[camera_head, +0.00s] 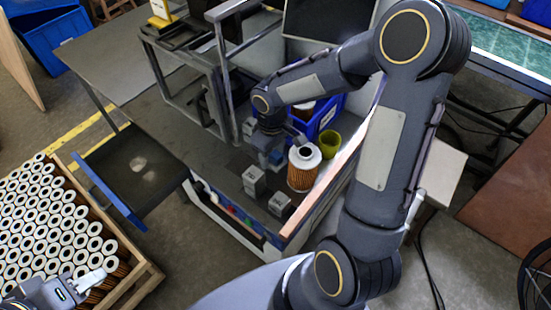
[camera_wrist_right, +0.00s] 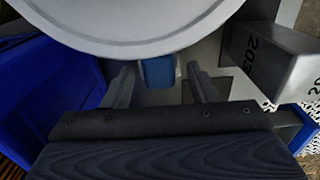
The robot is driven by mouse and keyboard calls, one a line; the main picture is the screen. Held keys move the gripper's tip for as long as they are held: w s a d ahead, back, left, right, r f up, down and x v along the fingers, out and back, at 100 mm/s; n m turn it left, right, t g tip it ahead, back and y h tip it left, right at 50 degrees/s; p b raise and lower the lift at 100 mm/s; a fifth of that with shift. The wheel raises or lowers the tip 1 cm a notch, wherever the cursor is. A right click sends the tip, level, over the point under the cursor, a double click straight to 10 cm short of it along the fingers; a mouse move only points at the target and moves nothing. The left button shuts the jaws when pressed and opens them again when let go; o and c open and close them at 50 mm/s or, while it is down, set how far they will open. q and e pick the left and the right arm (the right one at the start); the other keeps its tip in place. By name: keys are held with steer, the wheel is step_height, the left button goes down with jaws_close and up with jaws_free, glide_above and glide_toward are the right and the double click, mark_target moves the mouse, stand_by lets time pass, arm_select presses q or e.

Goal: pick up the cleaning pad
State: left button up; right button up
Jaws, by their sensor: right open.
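A small blue block-like piece, which looks like the cleaning pad (camera_wrist_right: 157,72), shows in the right wrist view between and beyond the fingertips. Its upper part is hidden behind a large pale round rim. My right gripper (camera_wrist_right: 158,84) is open, with one finger on each side of the blue piece; I cannot tell whether they touch it. In the head view a blue patch (camera_head: 276,157) shows beside my right gripper (camera_head: 271,148), low over the bench. My left gripper (camera_head: 82,284) is at the bottom left over the crate of filters; its opening is unclear.
An orange filter cartridge (camera_head: 303,168) stands close right of my right gripper. Grey blocks (camera_head: 254,181) (camera_head: 280,204) sit in front. A blue bin (camera_head: 322,118) and yellow-green cup (camera_head: 329,143) stand behind.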

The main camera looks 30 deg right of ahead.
steer(key=c, duration=1.1)
step_height(320, 180, up, 10)
steer(key=shift+r, duration=0.1)
steer(key=shift+c, duration=0.2)
